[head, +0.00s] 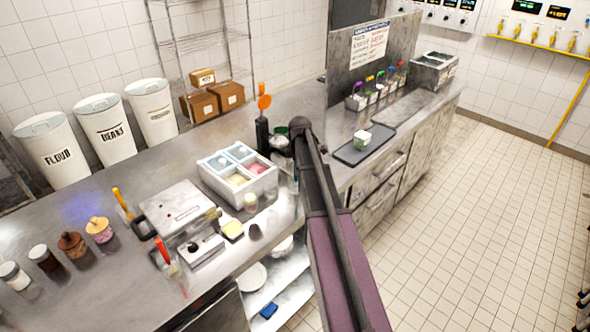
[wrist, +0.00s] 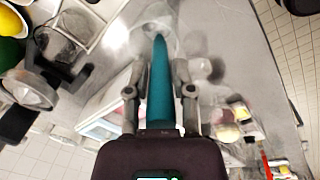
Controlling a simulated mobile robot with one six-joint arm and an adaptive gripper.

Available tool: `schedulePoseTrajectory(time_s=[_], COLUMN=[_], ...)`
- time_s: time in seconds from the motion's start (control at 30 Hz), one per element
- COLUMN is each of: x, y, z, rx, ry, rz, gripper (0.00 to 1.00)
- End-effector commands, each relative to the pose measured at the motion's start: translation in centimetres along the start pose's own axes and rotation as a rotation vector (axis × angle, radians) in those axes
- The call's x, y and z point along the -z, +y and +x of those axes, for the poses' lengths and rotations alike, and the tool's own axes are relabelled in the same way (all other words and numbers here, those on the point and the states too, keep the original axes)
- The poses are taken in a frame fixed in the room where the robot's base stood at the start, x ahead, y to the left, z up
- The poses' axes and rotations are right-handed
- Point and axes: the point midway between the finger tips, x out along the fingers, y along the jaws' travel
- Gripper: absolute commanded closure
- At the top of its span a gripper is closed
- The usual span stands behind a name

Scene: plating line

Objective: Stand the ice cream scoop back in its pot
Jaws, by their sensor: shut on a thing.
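In the wrist view my gripper (wrist: 158,92) is shut on a teal handle (wrist: 160,75), which appears to be the ice cream scoop's. The handle runs up the picture from between the fingers towards a pale, see-through round vessel (wrist: 152,38), perhaps the pot. I cannot tell whether its far end is inside, above or beside that vessel. The scoop's head cannot be made out.
A white rack of tubs (head: 212,178) stands left of my arm, with a black holder (head: 262,136) with an orange-topped utensil behind it. A dark tray (head: 350,157) carrying a green-and-white block (head: 362,140) lies to the right.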

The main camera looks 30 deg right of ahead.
Motion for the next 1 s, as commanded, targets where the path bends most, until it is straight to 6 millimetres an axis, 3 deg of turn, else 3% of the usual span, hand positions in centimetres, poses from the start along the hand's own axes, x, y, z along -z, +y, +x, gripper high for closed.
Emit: schedulePoseTrajectory(time_s=[0.2, 0.23, 0.33, 1.0], x=[-0.07, -0.07, -0.07, -0.06], y=[-0.07, -0.07, -0.06, -0.01], z=[-0.03, -0.03, -0.03, -0.02], rx=[0.002, 0.002, 0.001, 0.001], ry=[-0.001, -0.001, -0.001, 0.0], rz=[0.0, 0.0, 0.001, 0.001], gripper=[1.0, 0.6, 0.3, 0.29])
